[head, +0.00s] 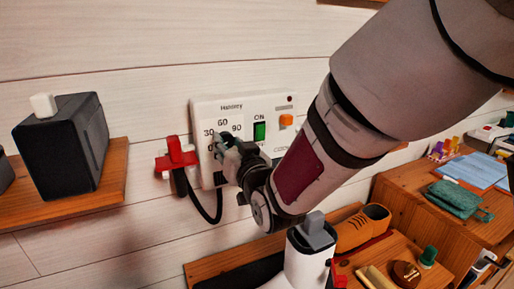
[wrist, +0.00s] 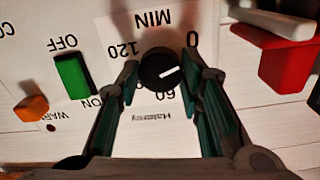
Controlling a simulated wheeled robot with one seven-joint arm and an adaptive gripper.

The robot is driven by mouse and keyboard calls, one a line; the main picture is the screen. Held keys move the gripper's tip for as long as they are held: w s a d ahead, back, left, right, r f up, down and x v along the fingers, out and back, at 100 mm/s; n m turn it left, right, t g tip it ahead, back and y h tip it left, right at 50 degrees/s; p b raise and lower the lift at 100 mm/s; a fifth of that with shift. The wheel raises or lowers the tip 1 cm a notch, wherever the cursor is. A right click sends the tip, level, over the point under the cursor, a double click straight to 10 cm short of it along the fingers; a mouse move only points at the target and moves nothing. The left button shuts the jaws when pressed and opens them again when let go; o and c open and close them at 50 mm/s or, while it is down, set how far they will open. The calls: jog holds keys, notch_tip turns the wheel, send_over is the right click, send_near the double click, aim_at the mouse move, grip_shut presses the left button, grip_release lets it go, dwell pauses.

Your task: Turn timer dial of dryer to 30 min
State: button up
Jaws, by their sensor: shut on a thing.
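The dryer panel (head: 262,103) is a white box on the wall with a green switch (head: 259,131) and an orange button (head: 286,120). In the head view my gripper (head: 229,150) reaches its left part and mostly hides the dial. The wrist view sees the panel upside down. There my gripper (wrist: 162,78) is shut on the black round timer dial (wrist: 157,63), one finger on each side. The dial's white mark points right and slightly up, towards the right finger, below the printed 0. The 60 is below the dial; the right finger hides the 30.
A red-and-white handled object (head: 176,155) hangs just left of the panel, with a black cable below; it is close to the right finger in the wrist view. A black box (head: 62,145) stands on a wooden shelf (head: 112,185). A brown shoe (head: 362,228) and small items sit below.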

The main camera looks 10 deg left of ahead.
jog(key=m+b, duration=0.5)
jog(key=b, duration=0.1)
jog(key=shift+w+f, duration=0.1)
jog(key=shift+f, duration=0.05)
jog(key=m+b, duration=0.4)
jog(key=shift+m+b, duration=0.4)
jog(key=o, duration=1.2)
jog(key=shift+c, duration=0.2)
jog(key=v, duration=1.2)
